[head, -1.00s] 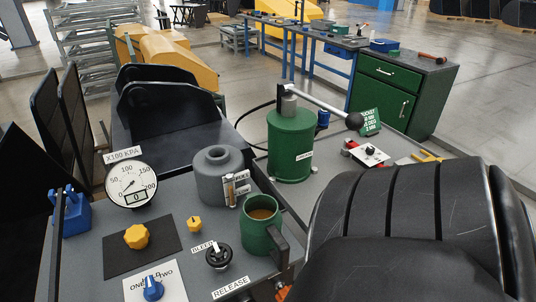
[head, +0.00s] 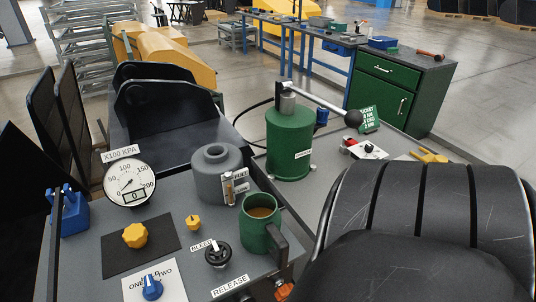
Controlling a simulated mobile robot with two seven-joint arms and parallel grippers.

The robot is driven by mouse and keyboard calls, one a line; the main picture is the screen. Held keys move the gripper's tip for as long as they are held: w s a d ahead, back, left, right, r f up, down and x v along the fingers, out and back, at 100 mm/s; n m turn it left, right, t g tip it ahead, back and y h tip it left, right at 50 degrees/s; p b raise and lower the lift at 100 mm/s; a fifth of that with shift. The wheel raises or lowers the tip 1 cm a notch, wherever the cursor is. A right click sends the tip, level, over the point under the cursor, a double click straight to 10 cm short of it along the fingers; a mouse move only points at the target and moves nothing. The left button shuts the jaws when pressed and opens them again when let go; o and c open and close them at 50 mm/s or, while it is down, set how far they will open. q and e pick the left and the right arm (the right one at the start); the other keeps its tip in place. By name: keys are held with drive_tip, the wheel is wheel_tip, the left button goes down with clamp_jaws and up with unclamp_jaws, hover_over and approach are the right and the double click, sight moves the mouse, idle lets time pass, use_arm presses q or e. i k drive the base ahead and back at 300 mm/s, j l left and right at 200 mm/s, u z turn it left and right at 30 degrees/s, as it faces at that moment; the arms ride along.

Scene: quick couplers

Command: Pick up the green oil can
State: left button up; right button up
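A green can (head: 260,222) with a dark handle and an open top stands upright on the grey bench top near its front edge. Brown liquid shows inside it. The handle is on its right side, toward the lower right. Behind it stands a taller green cylinder (head: 290,145) with a grey cap and a long lever ending in a black ball. Neither of my grippers shows in the head view. Nothing is seen touching the green can.
A large black ribbed shape (head: 415,225) fills the lower right, close to the camera. A grey cylinder (head: 215,175) stands left of the green can, with a gauge (head: 130,182) beyond it. A black knob (head: 217,254) lies near the can's left side. A blue clamp (head: 70,212) stands far left.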

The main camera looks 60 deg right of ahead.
sight(266, 230)
drive_tip(key=z, duration=0.4)
drive_tip(key=i+l+z, duration=0.1)
drive_tip(key=z, duration=0.3)
drive_tip(key=i+z, duration=0.1)
drive_tip(key=z, duration=0.7)
drive_tip(key=i+z, duration=0.1)
drive_tip(key=z, duration=0.3)
